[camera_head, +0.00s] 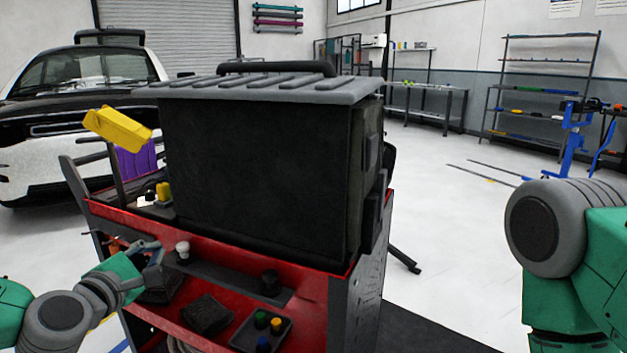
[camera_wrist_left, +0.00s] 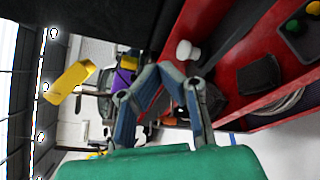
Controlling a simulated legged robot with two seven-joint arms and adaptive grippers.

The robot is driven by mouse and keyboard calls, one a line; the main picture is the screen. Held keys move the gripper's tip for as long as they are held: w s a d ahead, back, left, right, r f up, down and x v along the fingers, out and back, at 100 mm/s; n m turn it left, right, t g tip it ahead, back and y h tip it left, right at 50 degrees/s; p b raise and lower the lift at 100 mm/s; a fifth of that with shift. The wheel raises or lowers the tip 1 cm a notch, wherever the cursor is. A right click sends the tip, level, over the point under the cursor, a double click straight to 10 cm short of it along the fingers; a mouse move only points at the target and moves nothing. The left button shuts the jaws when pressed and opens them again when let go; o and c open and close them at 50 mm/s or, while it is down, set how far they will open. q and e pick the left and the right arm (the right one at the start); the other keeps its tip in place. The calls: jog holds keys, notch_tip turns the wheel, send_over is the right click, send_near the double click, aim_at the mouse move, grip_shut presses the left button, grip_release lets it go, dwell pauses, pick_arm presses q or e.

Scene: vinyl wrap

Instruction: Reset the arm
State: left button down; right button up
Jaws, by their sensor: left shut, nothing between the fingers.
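My left gripper (camera_head: 150,250) is at the left front of the red cart (camera_head: 315,290), beside its upper shelf. In the left wrist view the gripper (camera_wrist_left: 160,72) has its fingertips together, with nothing between them. A white knob-like item (camera_head: 183,249) stands on the cart close to the right of the fingers; it also shows in the left wrist view (camera_wrist_left: 187,50). My right arm shows at the right edge of the head view, but its gripper is out of the picture.
A large black box with a grey lid (camera_head: 260,170) stands on the cart. A yellow object (camera_head: 118,130) and a purple one (camera_head: 137,162) are behind the left side. A tray with small bottles (camera_head: 245,340) sits on the lower shelf.

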pick_arm(q)
jog(key=s+d+f+m+g+h+p, duration=0.1)
jog(key=s+d+f+m+g+p, duration=0.1)
jog(key=s+d+f+m+g, duration=0.5)
jog(key=s+d+f+m+g+h+p, duration=0.1)
jog(key=s+d+f+m+g, duration=0.1)
jog(key=s+f+m, duration=0.7)
jog(key=s+a+f+m+g+y+p, duration=0.1)
jog(key=s+a+f+m+g, duration=0.1)
jog(key=s, duration=0.5)
jog(key=s+a+f+m+g+y+p, duration=0.1)
jog(key=s+a+f+m+g, duration=0.1)
jog(key=s+f, duration=0.3)
jog(key=s+a+f+m+g+y+p, duration=0.1)
jog(key=s+a+f+m+g+y, duration=0.1)
jog(key=s, duration=0.6)
jog(key=shift+s+a+f+m+g, duration=0.3)
jog(key=shift+a+f+m+g, duration=0.2)
jog(key=shift+a+f+m, duration=0.35)
jog(key=shift+s+a+r, duration=0.1)
jog(key=shift+s+r, duration=0.05)
